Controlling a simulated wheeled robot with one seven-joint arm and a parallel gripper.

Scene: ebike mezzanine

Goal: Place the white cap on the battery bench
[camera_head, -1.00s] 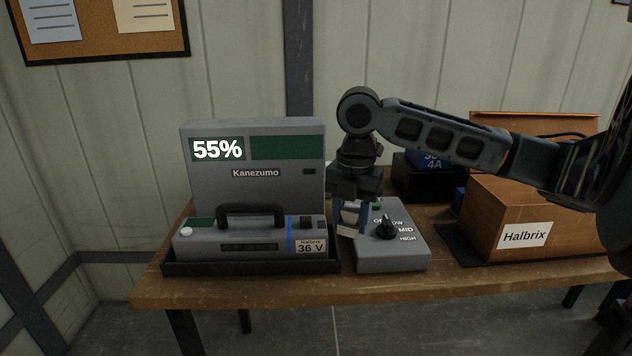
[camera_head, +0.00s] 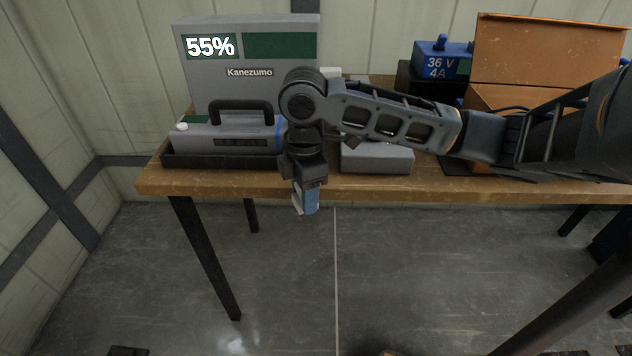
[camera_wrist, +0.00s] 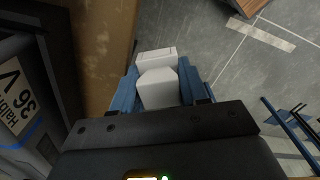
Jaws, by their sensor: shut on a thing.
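My gripper (camera_head: 306,208) is shut on the white cap (camera_wrist: 158,88), a pale blocky piece between the blue fingers in the wrist view. In the head view the fingers cover most of it and only a pale sliver shows. The gripper points down in front of the front edge of the wooden battery bench (camera_head: 230,186), with the floor behind it in the picture. In the wrist view the bench edge (camera_wrist: 108,45) lies just left of the fingers, and the cap shows against the floor beside it.
A grey battery (camera_head: 230,142) with a black handle lies in a black tray (camera_head: 200,163), before the Kanezumo unit (camera_head: 255,95) reading 55%. A grey box (camera_head: 378,158) stands right of it, partly behind my arm. An orange box (camera_head: 530,50) and a blue charger (camera_head: 440,62) stand further right.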

